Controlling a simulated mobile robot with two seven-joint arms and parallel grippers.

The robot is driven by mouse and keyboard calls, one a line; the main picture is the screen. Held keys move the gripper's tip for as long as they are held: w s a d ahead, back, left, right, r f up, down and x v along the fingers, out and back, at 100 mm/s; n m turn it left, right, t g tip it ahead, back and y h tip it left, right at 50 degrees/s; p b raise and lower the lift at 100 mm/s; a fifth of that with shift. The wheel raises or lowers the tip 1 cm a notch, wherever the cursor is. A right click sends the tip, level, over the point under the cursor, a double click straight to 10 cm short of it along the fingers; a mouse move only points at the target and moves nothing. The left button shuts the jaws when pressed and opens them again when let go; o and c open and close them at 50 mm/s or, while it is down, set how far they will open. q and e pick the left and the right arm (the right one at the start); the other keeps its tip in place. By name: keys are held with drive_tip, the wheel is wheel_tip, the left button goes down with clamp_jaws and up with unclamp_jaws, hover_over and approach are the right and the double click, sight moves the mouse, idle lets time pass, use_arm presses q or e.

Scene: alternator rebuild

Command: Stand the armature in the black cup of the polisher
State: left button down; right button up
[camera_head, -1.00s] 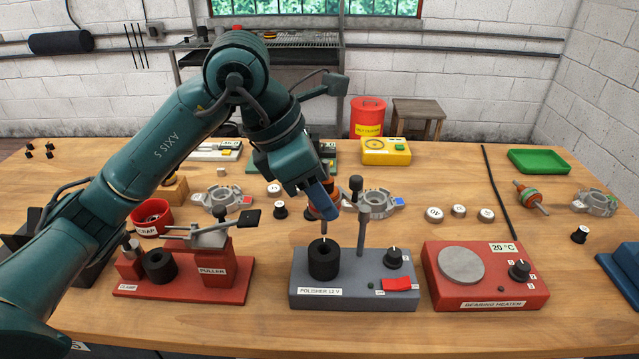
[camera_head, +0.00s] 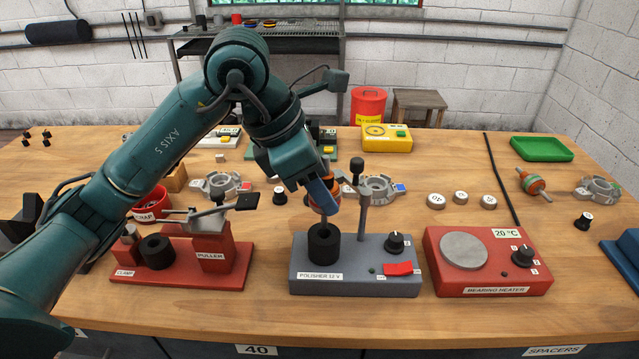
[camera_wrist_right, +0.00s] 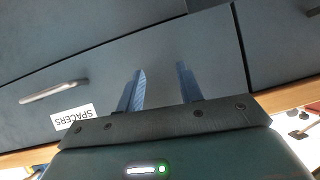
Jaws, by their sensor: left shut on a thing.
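My left gripper (camera_head: 324,193) is shut on an armature (camera_head: 319,205) and holds it upright over the grey polisher (camera_head: 352,274). The armature has an orange-copper body, partly hidden by the fingers. Its lower shaft points down at the polisher's black cup (camera_head: 324,246). The shaft's lower end looks to be at or inside the cup's mouth; how deep it sits I cannot tell. My right gripper (camera_wrist_right: 160,70) shows only in the right wrist view, open and empty, in front of grey drawer fronts.
A thin grey post (camera_head: 364,215) rises from the polisher close to my left gripper. Another armature (camera_head: 531,183) lies at the right.

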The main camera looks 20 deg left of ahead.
idle(0.8)
use_arm(q)
drive_tip(key=shift+f+b, duration=0.25)
drive_tip(key=shift+b, duration=0.3)
drive_tip(key=shift+f+b, duration=0.55)
drive_tip(key=shift+f, duration=0.05)
idle(0.4)
drive_tip(key=shift+f+b, duration=0.75)
drive_tip(key=shift+f, duration=0.2)
idle(0.4)
drive_tip(key=shift+f+b, duration=0.8)
drive_tip(key=shift+b, duration=0.2)
